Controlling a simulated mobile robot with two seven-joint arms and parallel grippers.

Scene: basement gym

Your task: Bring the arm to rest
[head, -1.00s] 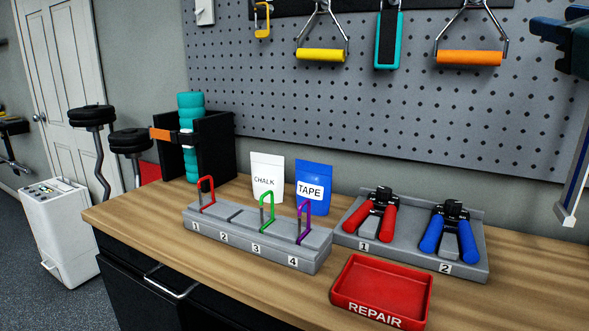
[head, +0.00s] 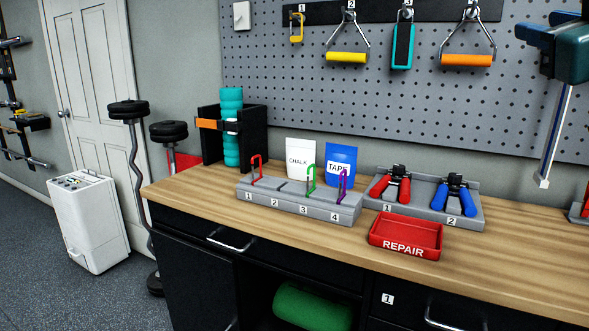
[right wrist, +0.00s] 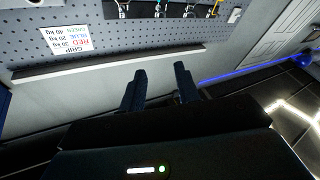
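My right gripper (head: 530,36) shows at the upper right of the head view, raised in front of the pegboard and well above the workbench. In the right wrist view its two dark fingers (right wrist: 162,82) stand apart with nothing between them. It touches nothing that I can see. My left gripper is not in the head view.
The wooden workbench (head: 520,262) carries a grey numbered block (head: 268,202), hand grippers in a grey rack (head: 425,208) and a red REPAIR tray (head: 403,252). Handles hang on the pegboard (head: 290,105). A white cabinet (head: 92,225) stands at left.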

